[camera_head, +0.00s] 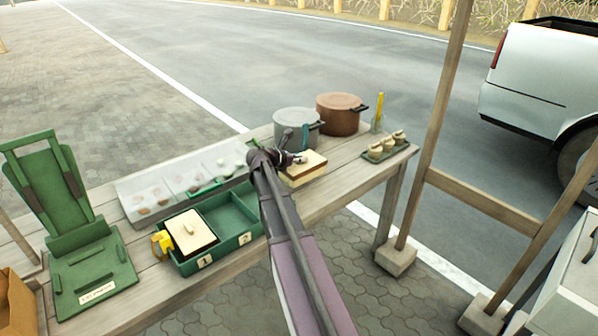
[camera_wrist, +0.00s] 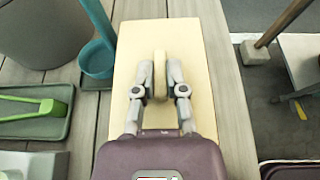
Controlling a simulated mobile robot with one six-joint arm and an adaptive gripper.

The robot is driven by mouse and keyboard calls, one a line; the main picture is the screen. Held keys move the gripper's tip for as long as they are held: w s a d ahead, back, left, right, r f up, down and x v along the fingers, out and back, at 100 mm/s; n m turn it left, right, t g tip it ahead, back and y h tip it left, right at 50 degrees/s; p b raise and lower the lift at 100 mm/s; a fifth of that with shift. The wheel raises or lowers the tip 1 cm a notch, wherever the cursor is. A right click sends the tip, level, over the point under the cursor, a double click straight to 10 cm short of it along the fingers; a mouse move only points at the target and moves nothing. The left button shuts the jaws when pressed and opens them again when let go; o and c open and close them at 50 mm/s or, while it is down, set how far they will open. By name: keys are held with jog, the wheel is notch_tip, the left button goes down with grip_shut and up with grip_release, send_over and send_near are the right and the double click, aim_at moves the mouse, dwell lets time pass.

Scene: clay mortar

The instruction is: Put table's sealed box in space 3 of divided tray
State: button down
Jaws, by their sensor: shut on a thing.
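The sealed box (camera_head: 309,171) has a cream lid and brown sides. It is at the right-middle of the table in the head view, beside the pots. Its lid fills the middle of the wrist view (camera_wrist: 205,110). My gripper (camera_head: 297,158) is shut on the lid's raised handle (camera_wrist: 160,62), one finger on each side. I cannot tell whether the box touches the table. The green divided tray (camera_head: 226,252) is left of my arm, with labels 1 and 2 showing. A cream-lidded box (camera_head: 190,232) sits in space 1; space 2 is empty. My arm hides the tray's right end.
A grey pot (camera_head: 295,127) and a brown pot (camera_head: 341,117) stand behind the box. A small green tray with several little pots (camera_head: 384,146) is to the right. A white sectioned tray (camera_head: 150,197) lies behind the divided tray. A green stand (camera_head: 90,270) is at left.

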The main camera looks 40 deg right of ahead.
aim_at(299, 168)
jog(key=shift+f+b, duration=2.1)
jog(key=shift+f, duration=0.15)
jog(key=c, duration=0.7)
grip_release()
jog(key=shift+r, duration=0.25)
jog(key=shift+a+r, duration=0.1)
jog(key=shift+a, duration=0.1)
jog(key=shift+p+v, duration=2.3)
jog(key=shift+v, duration=3.45)
